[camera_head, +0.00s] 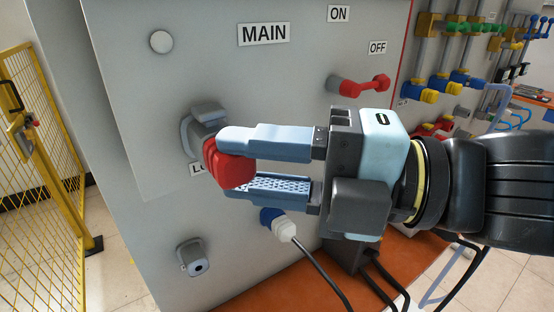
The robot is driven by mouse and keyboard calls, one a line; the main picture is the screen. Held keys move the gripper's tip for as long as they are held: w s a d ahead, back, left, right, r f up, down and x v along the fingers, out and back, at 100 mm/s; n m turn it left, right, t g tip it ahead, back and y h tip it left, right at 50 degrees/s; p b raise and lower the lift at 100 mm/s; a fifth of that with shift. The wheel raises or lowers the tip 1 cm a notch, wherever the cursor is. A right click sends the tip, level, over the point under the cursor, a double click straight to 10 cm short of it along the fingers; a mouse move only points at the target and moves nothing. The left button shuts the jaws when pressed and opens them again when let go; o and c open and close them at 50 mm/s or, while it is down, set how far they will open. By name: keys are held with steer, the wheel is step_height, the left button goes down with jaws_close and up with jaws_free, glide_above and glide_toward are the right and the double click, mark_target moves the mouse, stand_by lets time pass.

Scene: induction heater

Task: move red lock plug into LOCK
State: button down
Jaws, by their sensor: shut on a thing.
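The red lock plug (228,166) is between the fingertips of my gripper (230,166), which is shut on it. The plug is right in front of a grey socket (205,118) on the cabinet's front panel. A label beginning with "L" (197,169) is beside the plug, mostly hidden behind it. I cannot tell whether the plug is touching the socket or inside it, because the plug and fingers cover the contact area.
A second grey socket (193,258) is lower on the panel. A blue and white plug (277,222) with a black cable is just below my fingers. A red switch handle (360,86) is at the upper right. A yellow mesh fence (40,180) stands left.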

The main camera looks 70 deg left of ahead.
steer(key=c, duration=0.7)
jaws_free()
steer(key=v, duration=1.4)
steer(key=shift+f, duration=0.1)
